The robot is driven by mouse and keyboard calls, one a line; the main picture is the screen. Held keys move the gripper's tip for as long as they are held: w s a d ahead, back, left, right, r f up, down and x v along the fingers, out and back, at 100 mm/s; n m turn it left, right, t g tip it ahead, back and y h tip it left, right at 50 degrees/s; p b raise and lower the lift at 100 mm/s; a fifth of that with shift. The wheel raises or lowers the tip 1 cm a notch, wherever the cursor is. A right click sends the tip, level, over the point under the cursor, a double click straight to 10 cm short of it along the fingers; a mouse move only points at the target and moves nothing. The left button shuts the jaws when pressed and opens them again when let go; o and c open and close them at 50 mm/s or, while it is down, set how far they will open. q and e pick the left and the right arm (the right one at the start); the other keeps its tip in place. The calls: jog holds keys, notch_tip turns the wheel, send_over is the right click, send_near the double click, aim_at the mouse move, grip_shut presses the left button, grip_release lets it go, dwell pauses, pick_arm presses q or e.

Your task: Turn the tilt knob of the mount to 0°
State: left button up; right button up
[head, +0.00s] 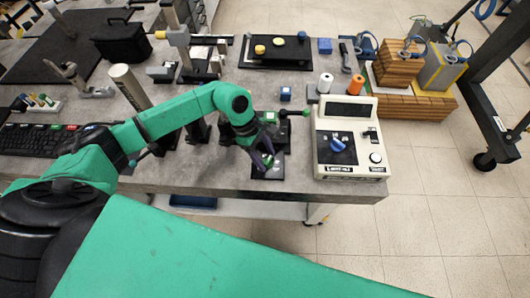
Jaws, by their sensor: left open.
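The mount (239,131) is a small dark and green device near the front edge of the grey bench, partly hidden behind my left wrist. A thin arm with a green knob (305,112) sticks out to its right. I cannot tell for sure which part is the tilt knob, and no angle marking is readable. My left gripper (266,164) points down in front of the mount, over a dark square plate (270,172). It is open, with its dark fingers close to a small green part there. Contact cannot be made out. My right gripper is not in view.
A white control box (348,171) with a blue dial stands just right of the mount. A keyboard (30,139) is at left. The bench's front edge (220,190) is close.

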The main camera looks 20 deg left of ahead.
pick_arm(q)
jog(key=shift+c, duration=0.3)
grip_shut()
jog(key=shift+w, duration=0.1)
